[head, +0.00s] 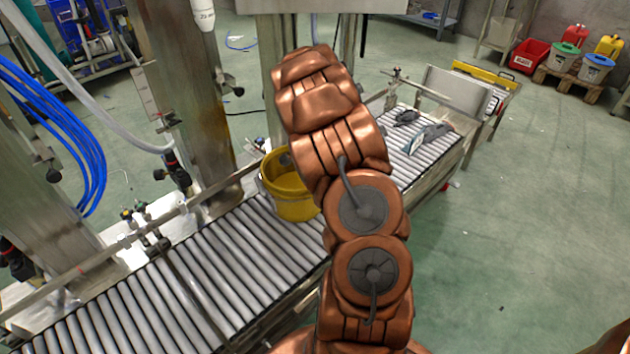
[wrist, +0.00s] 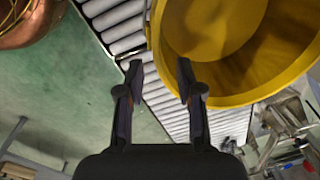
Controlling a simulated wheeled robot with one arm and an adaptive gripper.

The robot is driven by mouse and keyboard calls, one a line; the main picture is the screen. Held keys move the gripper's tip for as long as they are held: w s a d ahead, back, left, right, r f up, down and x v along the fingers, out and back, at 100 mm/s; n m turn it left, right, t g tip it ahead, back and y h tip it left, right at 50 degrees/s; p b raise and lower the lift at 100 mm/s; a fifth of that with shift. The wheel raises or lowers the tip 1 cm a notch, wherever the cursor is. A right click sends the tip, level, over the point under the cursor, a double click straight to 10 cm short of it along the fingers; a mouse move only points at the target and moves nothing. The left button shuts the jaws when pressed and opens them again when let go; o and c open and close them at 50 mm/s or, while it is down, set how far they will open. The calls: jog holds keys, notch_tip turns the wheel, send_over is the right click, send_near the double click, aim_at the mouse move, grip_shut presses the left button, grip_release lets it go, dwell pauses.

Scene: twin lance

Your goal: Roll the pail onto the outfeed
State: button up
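A yellow pail (head: 279,186) stands upright on the roller conveyor (head: 185,290) in the head view, its right side covered by my arm. In the wrist view the open-topped pail (wrist: 275,75) fills the upper right. My gripper (wrist: 160,68) is open, its fingers apart with nothing clasped. The pail's near left edge shows between and beyond the fingertips; I cannot tell whether they touch it. My gripper is hidden behind my arm in the head view. The rollers continue past my arm to the upper right (head: 408,165); no label shows which stretch is the outfeed.
Dark and grey tool-like items (head: 428,137) lie on the far rollers, beside an upright metal plate (head: 455,92). Steel posts (head: 187,85) and a side rail line the conveyor's left. Bins (head: 566,57) stand at the back right. The green floor to the right is clear.

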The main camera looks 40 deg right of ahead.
jog(key=shift+w+d+f, duration=0.1)
jog(key=shift+w+f, duration=0.05)
jog(key=shift+f, duration=1.8)
jog(key=shift+w+f, duration=0.15)
jog(key=shift+f, duration=1.75)
grip_shut()
jog(key=shift+r, duration=0.1)
